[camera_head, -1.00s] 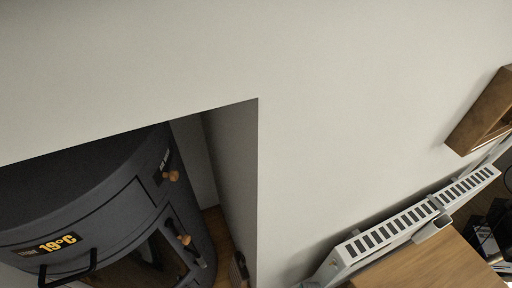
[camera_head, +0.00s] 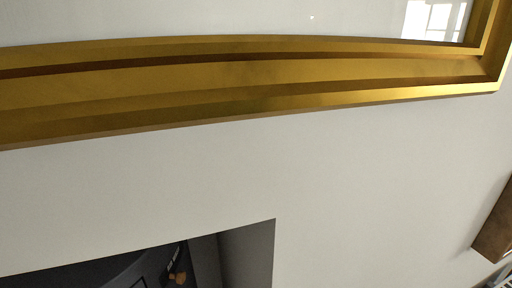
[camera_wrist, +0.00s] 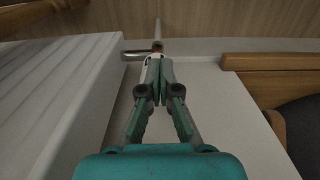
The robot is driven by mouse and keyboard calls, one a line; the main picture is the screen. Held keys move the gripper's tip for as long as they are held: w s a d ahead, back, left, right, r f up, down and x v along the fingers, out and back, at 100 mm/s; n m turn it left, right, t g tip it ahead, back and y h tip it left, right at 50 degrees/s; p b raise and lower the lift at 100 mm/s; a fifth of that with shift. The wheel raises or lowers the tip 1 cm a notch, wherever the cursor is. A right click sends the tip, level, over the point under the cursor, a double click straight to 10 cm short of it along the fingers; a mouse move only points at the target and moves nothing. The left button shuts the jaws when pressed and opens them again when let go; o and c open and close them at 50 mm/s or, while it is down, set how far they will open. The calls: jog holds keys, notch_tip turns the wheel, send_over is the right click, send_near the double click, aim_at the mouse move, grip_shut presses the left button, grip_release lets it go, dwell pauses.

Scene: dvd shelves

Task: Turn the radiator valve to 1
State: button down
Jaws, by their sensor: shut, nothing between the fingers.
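My gripper (camera_wrist: 161,72), teal with dark green fingers, shows in the wrist view with its fingers together and nothing between them. Just beyond the fingertips is a small pale fitting with a reddish-brown part (camera_wrist: 156,47), which looks like the radiator valve. A short grey pipe (camera_wrist: 136,52) runs from it to the left. My fingers partly hide it, and no numbers can be read. I cannot tell whether the fingertips touch it. The white ribbed radiator (camera_wrist: 60,85) fills the left side. The head view does not show my gripper or the valve.
In the wrist view, a wooden piece (camera_wrist: 275,62) and a dark surface (camera_wrist: 297,118) are at right, with a pale wall (camera_wrist: 235,130) between. In the head view are a gold frame (camera_head: 250,85), a dark stove (camera_head: 110,275) in a niche and a wooden box (camera_head: 497,225).

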jog(key=shift+w+d, duration=0.35)
jog(key=shift+d, duration=0.25)
notch_tip(320, 180, up, 6)
jog(key=s, duration=0.1)
jog(key=shift+d, duration=0.15)
dwell(0.6)
jog(key=shift+s, duration=0.1)
